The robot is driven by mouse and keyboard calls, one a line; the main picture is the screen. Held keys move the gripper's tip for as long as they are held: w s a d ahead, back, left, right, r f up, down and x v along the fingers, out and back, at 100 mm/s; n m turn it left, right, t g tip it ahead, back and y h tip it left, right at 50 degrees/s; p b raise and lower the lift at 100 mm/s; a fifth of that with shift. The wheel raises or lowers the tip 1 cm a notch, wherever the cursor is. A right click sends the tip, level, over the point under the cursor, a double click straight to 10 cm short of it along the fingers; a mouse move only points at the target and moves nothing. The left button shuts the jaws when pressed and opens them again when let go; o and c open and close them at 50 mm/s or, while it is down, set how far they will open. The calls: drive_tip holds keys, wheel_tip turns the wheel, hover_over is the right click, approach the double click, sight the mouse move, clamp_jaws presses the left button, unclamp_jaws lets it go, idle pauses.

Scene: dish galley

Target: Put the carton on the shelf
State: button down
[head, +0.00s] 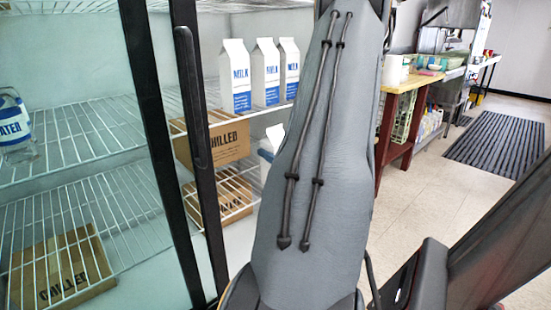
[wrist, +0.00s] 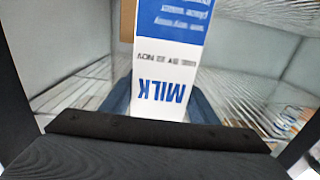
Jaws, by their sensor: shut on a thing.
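A white and blue milk carton (wrist: 165,65) fills the middle of the wrist view, its lettering upside down. My gripper (wrist: 160,105) is shut on it, with a dark blue-grey finger on either side. In the head view my arm hides the gripper, and part of a white carton (head: 275,137) shows just left of the arm, in front of the cooler's lower shelf. The upper wire shelf (head: 226,117) holds three upright milk cartons (head: 237,75) side by side. Wire shelves also show at both sides of the carton in the wrist view.
Dark door frame bars and a handle (head: 193,95) stand left of my arm. Chilled boxes (head: 215,142) sit below the milk cartons; another box (head: 62,275) lies at lower left. A water jug (head: 15,130) is at far left. A wooden table (head: 405,85) stands at right.

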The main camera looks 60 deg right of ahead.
drive_tip(key=x, duration=1.4)
wheel_tip(320, 180, down, 7)
drive_tip(key=shift+w+r, duration=0.15)
drive_tip(key=shift+r, duration=0.05)
drive_tip(key=shift+f+b, duration=0.15)
drive_tip(key=shift+b, duration=0.15)
drive_tip(key=c, duration=0.7)
unclamp_jaws()
drive_tip(key=shift+f, duration=0.15)
drive_tip(key=v, duration=1.2)
